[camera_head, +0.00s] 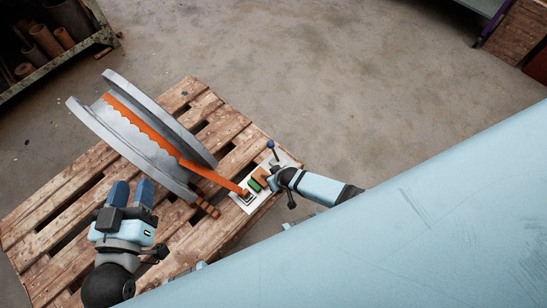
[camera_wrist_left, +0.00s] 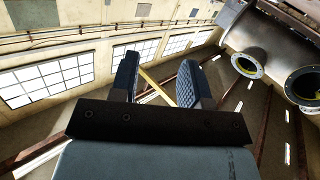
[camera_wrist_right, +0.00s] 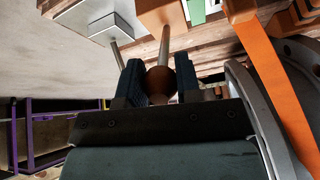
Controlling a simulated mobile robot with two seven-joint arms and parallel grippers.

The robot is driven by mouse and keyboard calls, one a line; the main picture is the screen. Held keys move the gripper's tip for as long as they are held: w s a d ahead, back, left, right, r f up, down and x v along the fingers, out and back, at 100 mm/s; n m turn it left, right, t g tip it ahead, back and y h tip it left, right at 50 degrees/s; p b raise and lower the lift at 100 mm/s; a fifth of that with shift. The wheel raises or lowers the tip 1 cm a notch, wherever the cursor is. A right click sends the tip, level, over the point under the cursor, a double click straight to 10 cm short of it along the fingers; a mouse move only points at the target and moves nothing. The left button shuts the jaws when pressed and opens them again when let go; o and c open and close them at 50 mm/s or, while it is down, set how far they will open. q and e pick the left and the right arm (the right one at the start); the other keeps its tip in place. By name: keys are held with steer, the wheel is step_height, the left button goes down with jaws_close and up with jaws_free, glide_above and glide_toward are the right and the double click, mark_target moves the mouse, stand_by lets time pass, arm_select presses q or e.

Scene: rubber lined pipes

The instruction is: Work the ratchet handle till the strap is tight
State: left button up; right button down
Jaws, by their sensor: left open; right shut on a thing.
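A grey flanged pipe piece (camera_head: 145,135) lies on the wooden pallet with an orange strap (camera_head: 145,125) around it. The strap runs down right to a white plate (camera_head: 286,158) with green and orange-brown parts, the ratchet area; it also shows in the right wrist view (camera_wrist_right: 272,80). My right gripper (camera_head: 275,180) is at this plate. In the right wrist view it (camera_wrist_right: 159,84) is shut on a brown ball knob (camera_wrist_right: 160,80) at the end of a pale handle rod (camera_wrist_right: 164,45). My left gripper (camera_head: 132,192) is open and empty, left of the plate, and its fingers (camera_wrist_left: 160,82) stand apart.
The slatted pallet (camera_head: 60,195) carries everything and its boards are bare around the pipe. A shelf with brown pipes (camera_head: 45,40) is at the upper left. The concrete floor (camera_head: 330,80) beyond is clear.

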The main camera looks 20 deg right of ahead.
steer(key=shift+s+d+f, duration=0.15)
steer(key=shift+s+f, duration=0.05)
